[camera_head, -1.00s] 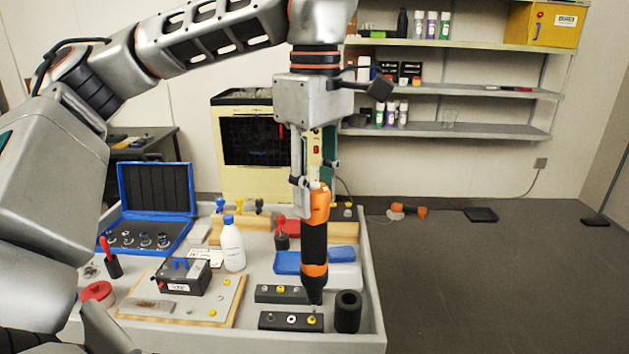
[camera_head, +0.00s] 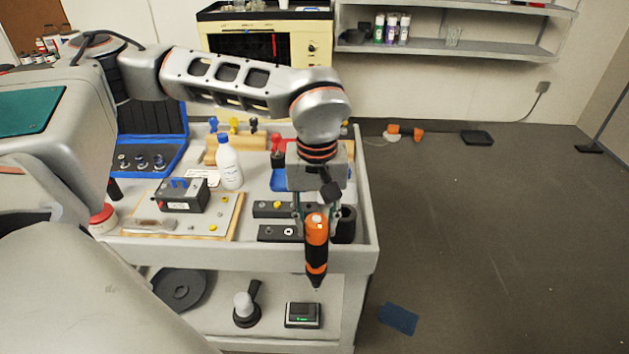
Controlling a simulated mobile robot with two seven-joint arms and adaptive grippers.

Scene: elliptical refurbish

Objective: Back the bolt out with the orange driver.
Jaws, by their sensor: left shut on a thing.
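My left gripper (camera_head: 316,208) is shut on the orange and black driver (camera_head: 317,236). The driver points down, its dark tip in front of the cart's near edge and apart from any bolt. Behind it lie two dark strips with fasteners: the rear strip (camera_head: 264,211) shows a yellow one, the front strip (camera_head: 270,233) a pale ring. The driver and gripper hide the right ends of both strips. A board (camera_head: 190,226) at the left carries a black box (camera_head: 183,194) and yellow bolts (camera_head: 213,227). I cannot tell which bolt is meant. My right gripper is out of view.
The grey cart (camera_head: 362,190) has a raised rim. A black cylinder (camera_head: 347,226) stands close right of the driver. A white bottle (camera_head: 229,165) and blue case (camera_head: 160,122) stand behind the board. The lower shelf (camera_head: 212,312) holds several items. Floor at right is mostly clear.

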